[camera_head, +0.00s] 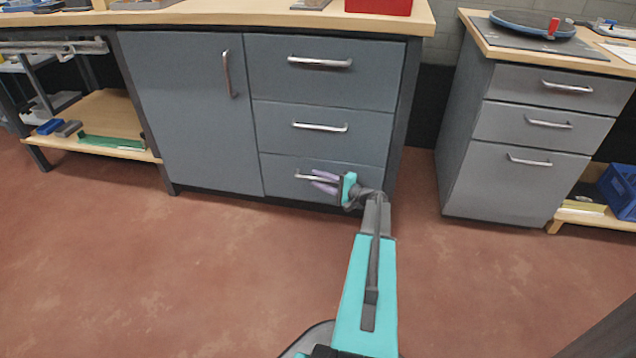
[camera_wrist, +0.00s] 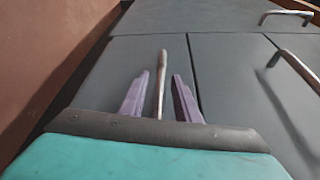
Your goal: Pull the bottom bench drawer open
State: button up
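The bottom bench drawer (camera_head: 277,170) is the lowest of three grey drawers under the wooden-topped bench, and its front looks flush with the cabinet. Its metal bar handle (camera_head: 304,177) runs level and is partly hidden by my gripper (camera_head: 320,182). In the wrist view the handle (camera_wrist: 161,85) lies between the two purple fingers of my gripper (camera_wrist: 161,76). The fingers are apart, with a gap showing on both sides of the handle. The drawer front (camera_wrist: 110,75) fills the middle of that view.
The middle drawer (camera_head: 275,120) and top drawer (camera_head: 270,65) sit above, and a cabinet door (camera_head: 185,110) is to the left; all look closed. A second drawer cabinet (camera_head: 460,150) stands at the right. The red-brown floor (camera_head: 200,270) before the bench is clear apart from my arm.

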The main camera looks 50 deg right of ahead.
jog(key=shift+w, duration=0.15)
grip_shut()
